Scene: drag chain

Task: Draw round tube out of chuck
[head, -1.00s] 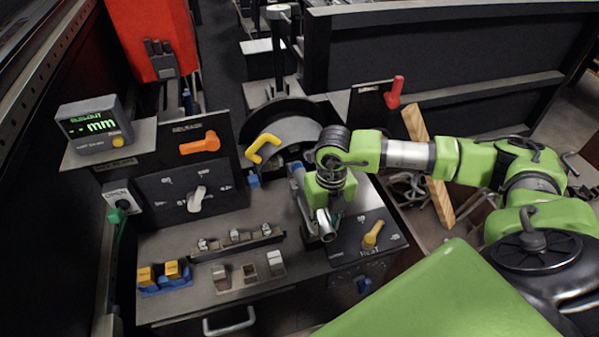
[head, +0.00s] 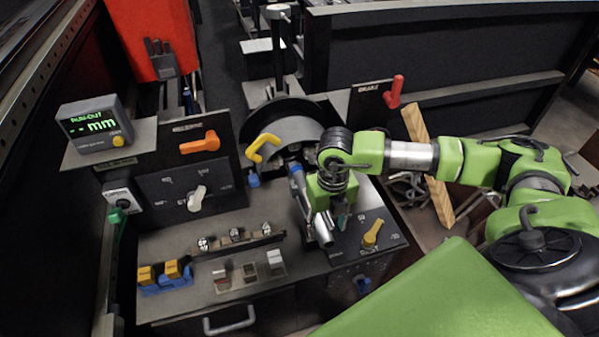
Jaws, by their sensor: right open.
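The round tube (head: 323,234) is grey metal. It slants from the chuck (head: 291,139) down towards the front, and its open near end shows over the bench. A blue section (head: 297,176) shows along its upper part. My right gripper (head: 334,214) is open at the near part of the tube, pointing down. Its green body hides part of the tube, and I cannot tell whether a finger touches it. The chuck is a dark round housing with a grey face, partly hidden behind a yellow handle (head: 263,148). My left gripper is out of view.
A run-out display (head: 95,125) stands at the left. An orange lever (head: 200,143), a red lever (head: 394,92) and a yellow knob (head: 373,232) stick up around the work area. Small blocks (head: 249,270) and a blue holder (head: 166,275) sit on the front bench.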

